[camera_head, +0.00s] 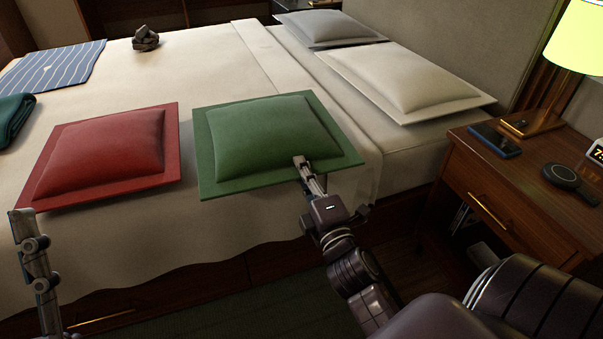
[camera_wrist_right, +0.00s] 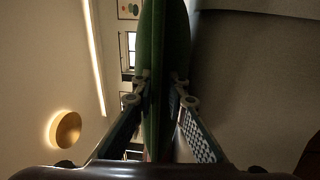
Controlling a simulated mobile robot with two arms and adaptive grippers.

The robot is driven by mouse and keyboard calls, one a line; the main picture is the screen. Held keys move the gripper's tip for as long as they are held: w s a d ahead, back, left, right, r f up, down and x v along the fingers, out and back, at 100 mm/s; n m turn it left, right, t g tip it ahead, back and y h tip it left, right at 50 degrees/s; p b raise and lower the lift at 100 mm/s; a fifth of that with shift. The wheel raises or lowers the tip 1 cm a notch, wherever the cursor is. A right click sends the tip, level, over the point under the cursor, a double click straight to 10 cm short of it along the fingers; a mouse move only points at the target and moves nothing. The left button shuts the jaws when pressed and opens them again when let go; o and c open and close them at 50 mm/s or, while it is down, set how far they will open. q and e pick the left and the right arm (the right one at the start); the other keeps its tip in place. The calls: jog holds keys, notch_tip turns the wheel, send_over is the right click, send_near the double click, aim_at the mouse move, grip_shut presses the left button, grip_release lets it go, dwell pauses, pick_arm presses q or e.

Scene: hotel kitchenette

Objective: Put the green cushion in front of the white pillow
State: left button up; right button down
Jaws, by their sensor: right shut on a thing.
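The green cushion (camera_head: 265,135) is square with a flat border, near the front edge of the bed. My right gripper (camera_head: 302,168) is shut on its near edge. The right wrist view shows the green cushion (camera_wrist_right: 165,60) edge-on between the two fingers (camera_wrist_right: 160,85). Whether it touches the bed is hard to tell. The white pillow (camera_head: 405,78) lies at the head of the bed, to the right of and beyond the green cushion, apart from it. My left gripper (camera_head: 24,225) is at the lower left, below the red cushion; its jaws are not clear.
A red cushion (camera_head: 105,150) is left of the green one. A grey pillow (camera_head: 328,27) lies beyond the white pillow. A nightstand (camera_head: 520,190) with a lamp (camera_head: 575,45), phone (camera_head: 495,138) and round black object (camera_head: 570,180) stands at right. Bare bedding (camera_head: 335,100) lies between green cushion and white pillow.

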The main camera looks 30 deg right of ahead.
dwell(0.4)
jog(key=shift+f, duration=0.15)
jog(key=c, duration=1.9)
grip_release()
